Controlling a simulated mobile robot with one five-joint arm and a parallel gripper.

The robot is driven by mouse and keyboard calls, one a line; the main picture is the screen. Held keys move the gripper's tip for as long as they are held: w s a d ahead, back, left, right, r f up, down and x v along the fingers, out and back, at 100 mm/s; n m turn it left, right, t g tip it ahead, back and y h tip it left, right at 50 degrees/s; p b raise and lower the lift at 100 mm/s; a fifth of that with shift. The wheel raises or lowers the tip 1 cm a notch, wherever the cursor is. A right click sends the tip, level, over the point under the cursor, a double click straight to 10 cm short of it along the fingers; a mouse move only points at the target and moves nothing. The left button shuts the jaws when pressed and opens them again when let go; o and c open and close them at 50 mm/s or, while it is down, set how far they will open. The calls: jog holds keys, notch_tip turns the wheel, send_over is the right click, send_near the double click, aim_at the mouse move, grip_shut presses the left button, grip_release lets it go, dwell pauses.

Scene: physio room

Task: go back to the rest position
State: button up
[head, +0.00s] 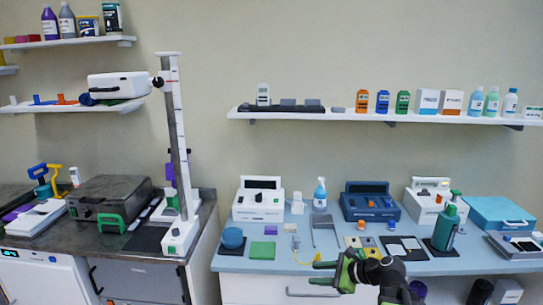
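My gripper (317,273) has green fingers and dark links and shows at the bottom of the head view, right of centre. It points left, in front of the light-blue counter (285,263) near its front edge. Its two fingertips stand apart with a gap between them, and I see nothing held there. The dark arm links behind it run to the bottom right and hide part of the counter edge and drawer front.
On the counter stand a white device (258,205), a blue device (369,208), a green bottle (446,227) and a blue case (499,214). A yellow looped item (299,253) lies near my fingers. A drawer handle (313,293) is below. A tall post (177,140) stands left.

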jog(key=s+a+f+n+g+h+p, duration=0.1)
jog(key=s+a+f+n+g, duration=0.1)
jog(key=a+n, duration=0.15)
jog(key=s+a+f+n+g+h, duration=0.1)
jog(key=s+a+f+n+g, duration=0.15)
jog(key=a, duration=0.25)
jog(key=s+d+f+n+g+h, duration=0.1)
jog(key=s+d+f+n+h, duration=0.1)
jog(key=n, duration=0.5)
jog(key=s+d+f+n+g+h, duration=0.1)
jog(key=s+d+f+n+h, duration=0.1)
jog(key=s+d+n+h, duration=0.2)
jog(key=shift+s+d+f+n+g+h+p, duration=0.3)
jog(key=shift+d+n+h, duration=0.4)
jog(key=shift+d+n, duration=0.85)
